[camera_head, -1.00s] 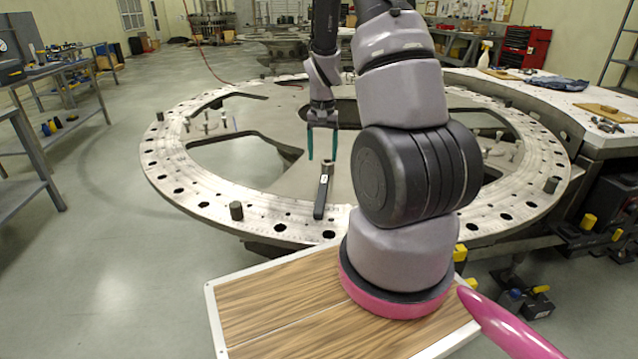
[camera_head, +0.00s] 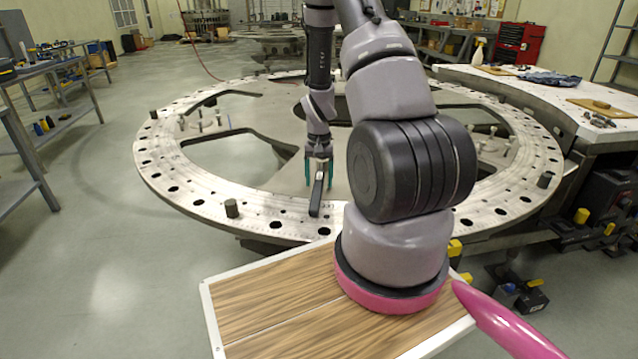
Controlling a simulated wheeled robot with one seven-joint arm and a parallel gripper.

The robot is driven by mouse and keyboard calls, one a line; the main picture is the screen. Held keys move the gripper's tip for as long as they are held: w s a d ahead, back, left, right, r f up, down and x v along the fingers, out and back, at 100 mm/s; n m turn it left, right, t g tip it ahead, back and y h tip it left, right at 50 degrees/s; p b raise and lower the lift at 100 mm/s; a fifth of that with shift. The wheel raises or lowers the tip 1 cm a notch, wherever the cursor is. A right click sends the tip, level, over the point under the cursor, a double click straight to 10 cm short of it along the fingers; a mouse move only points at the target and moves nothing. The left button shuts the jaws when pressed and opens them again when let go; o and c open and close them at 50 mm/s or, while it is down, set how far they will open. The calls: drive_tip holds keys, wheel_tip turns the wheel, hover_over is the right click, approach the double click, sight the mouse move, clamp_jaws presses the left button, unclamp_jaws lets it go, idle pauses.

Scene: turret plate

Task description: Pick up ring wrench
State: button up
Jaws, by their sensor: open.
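The ring wrench (camera_head: 316,196) has a long dark handle and a lighter metal head. It lies on the large round turret plate (camera_head: 200,197), near the plate's front rim, with its head pointing away from me. My gripper (camera_head: 319,181) has two teal fingers pointing down, one on each side of the wrench near its head end. The fingers are apart and the jaws are open. Whether the fingers touch the wrench or the plate cannot be told from this view.
The plate has large cut-outs, with a wide one (camera_head: 232,158) left of my gripper. Short dark pegs (camera_head: 231,208) and several small bolts stand on the rim. A white workbench (camera_head: 540,100) with tools is at the right. Metal shelves (camera_head: 55,110) are at the left.

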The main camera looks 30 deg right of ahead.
clamp_jaws()
idle(1.4)
